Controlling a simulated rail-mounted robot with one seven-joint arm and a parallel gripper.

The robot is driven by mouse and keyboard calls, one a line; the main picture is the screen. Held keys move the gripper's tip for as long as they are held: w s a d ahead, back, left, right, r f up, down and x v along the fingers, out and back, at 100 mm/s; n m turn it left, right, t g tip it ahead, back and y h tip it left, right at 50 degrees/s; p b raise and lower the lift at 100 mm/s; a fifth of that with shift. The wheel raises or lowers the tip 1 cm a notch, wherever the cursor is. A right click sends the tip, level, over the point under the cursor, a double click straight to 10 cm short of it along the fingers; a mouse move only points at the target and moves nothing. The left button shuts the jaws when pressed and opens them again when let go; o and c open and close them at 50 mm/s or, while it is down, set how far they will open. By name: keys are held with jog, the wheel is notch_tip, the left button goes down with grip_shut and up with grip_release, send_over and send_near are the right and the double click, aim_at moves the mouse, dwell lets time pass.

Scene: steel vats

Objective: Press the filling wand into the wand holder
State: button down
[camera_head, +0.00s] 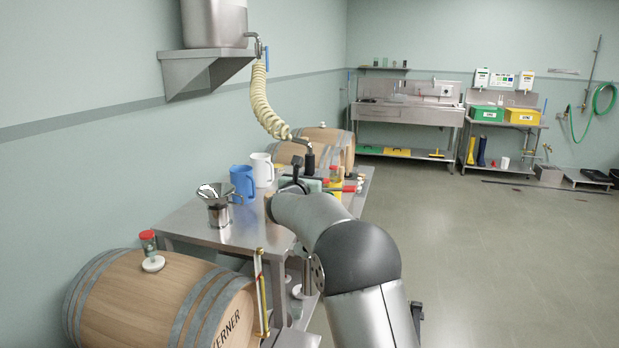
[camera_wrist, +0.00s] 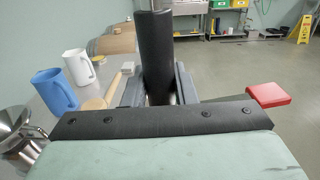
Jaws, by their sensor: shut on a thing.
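The filling wand has a black grip (camera_head: 309,162) and hangs at the end of a cream coiled hose (camera_head: 262,105). My gripper (camera_head: 304,182) is shut on the black grip, above the far part of the steel table. In the wrist view, the black grip (camera_wrist: 155,55) stands nearly upright between the two dark fingers of my gripper (camera_wrist: 157,90). The wand's lower end is hidden behind the gripper body. I cannot make out the wand holder in either view.
A blue jug (camera_head: 242,182), a white jug (camera_head: 262,170) and a steel funnel vessel (camera_head: 217,210) stand on the steel table (camera_head: 190,222). A red piece (camera_wrist: 268,94) is right of my gripper. Barrels (camera_head: 150,300) stand near and beyond the table. The floor at right is open.

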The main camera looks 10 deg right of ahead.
jog(key=shift+f+b, duration=5)
jog(key=shift+f, duration=0.4)
jog(key=shift+f+b, duration=1.8)
jog(key=shift+b, duration=0.1)
jog(key=c, duration=1.1)
grip_release()
jog(key=b+v, duration=0.1)
jog(key=v, duration=1.6)
jog(key=shift+s+a, duration=0.2)
